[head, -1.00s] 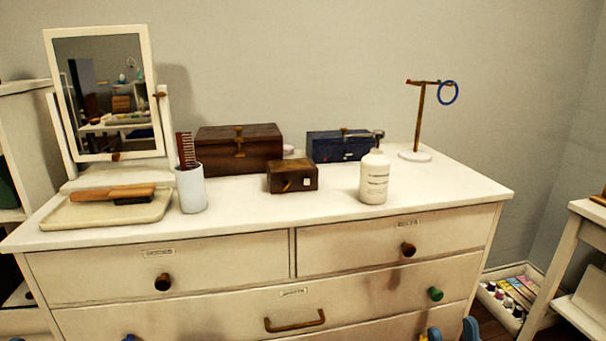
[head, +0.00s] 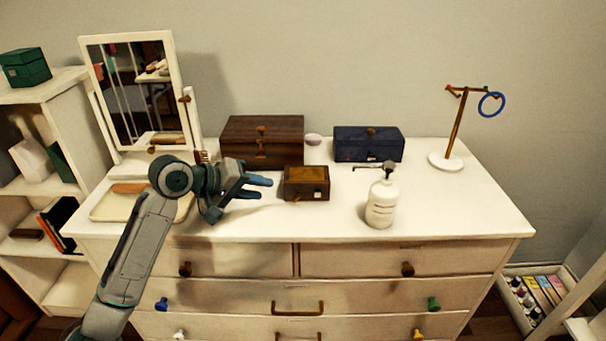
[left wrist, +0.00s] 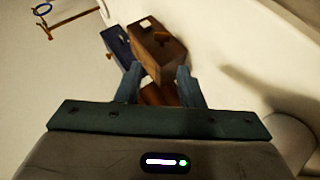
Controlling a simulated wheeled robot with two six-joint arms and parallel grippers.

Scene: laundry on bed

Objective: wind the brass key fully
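A small dark wooden box (head: 306,183) stands on the dresser top, with small fittings on its front face. I cannot make out for sure which one is the brass key. My left gripper (head: 262,188) is open and empty, just left of this box and apart from it. In the left wrist view, a wooden box with a brownish fitting (left wrist: 158,48) shows just beyond the two parted fingertips (left wrist: 158,72). A darker brown thing partly shows between the fingers. My right gripper is not in view.
A larger wooden chest (head: 262,143) and a navy box (head: 368,145) stand behind. A white pump bottle (head: 381,202) is at right, a ring stand (head: 446,162) farther right. The mirror (head: 130,95) and tray (head: 104,208) are at left; my arm hides most of the cup.

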